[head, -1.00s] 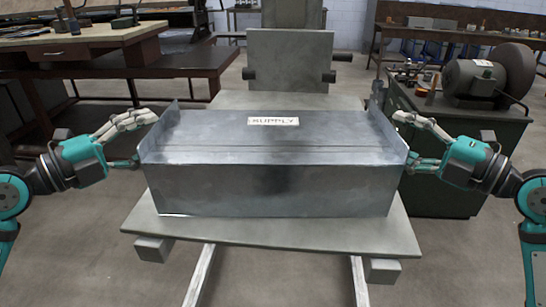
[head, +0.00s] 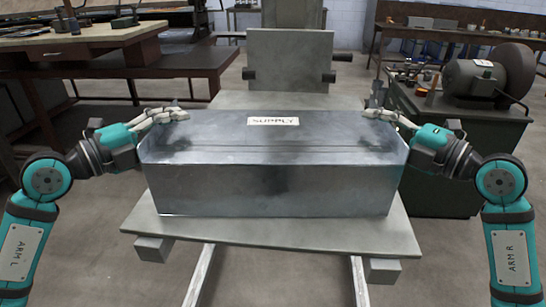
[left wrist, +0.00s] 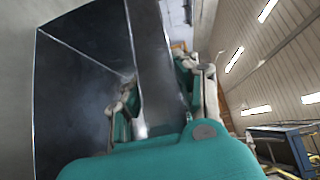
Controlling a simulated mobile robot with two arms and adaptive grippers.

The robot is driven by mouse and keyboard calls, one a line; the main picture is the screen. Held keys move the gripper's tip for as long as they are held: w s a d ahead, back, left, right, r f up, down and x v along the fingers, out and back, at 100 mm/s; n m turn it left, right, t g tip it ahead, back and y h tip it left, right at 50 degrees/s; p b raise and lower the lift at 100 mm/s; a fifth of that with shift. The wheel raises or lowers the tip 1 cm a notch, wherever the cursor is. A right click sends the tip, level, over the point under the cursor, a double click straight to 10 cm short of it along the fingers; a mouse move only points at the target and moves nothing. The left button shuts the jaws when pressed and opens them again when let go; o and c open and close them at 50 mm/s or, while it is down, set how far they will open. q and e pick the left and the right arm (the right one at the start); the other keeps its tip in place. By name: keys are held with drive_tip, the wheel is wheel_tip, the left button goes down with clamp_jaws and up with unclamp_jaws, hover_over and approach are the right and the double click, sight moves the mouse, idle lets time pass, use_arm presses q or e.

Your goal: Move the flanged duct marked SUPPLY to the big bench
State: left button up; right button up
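The grey metal duct (head: 265,190) lies flat on a grey platform (head: 270,235), its SUPPLY label (head: 273,121) on top. My left gripper (head: 168,115) reaches over the duct's upper left end. In the left wrist view, the fingers (left wrist: 160,95) stand apart on either side of a metal strip (left wrist: 155,50), apparently the end flange; I see no clear pinch. The duct's dark face (left wrist: 75,100) fills that view's left. My right gripper (head: 385,115) is at the upper right end, its fingers partly hidden. The end flanges are hardly visible in the head view.
A wooden-topped bench (head: 75,40) stands at the back left. A green cabinet (head: 450,165) with a grinder (head: 490,75) stands close on the right. An upright grey plate (head: 290,65) rises behind the duct. Floor is clear at the front left.

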use_arm(q)
clamp_jaws()
use_arm(e)
clamp_jaws()
drive_tip(key=shift+r, duration=0.1)
use_arm(q)
drive_tip(key=shift+a+r, duration=0.1)
drive_tip(key=shift+r, duration=0.05)
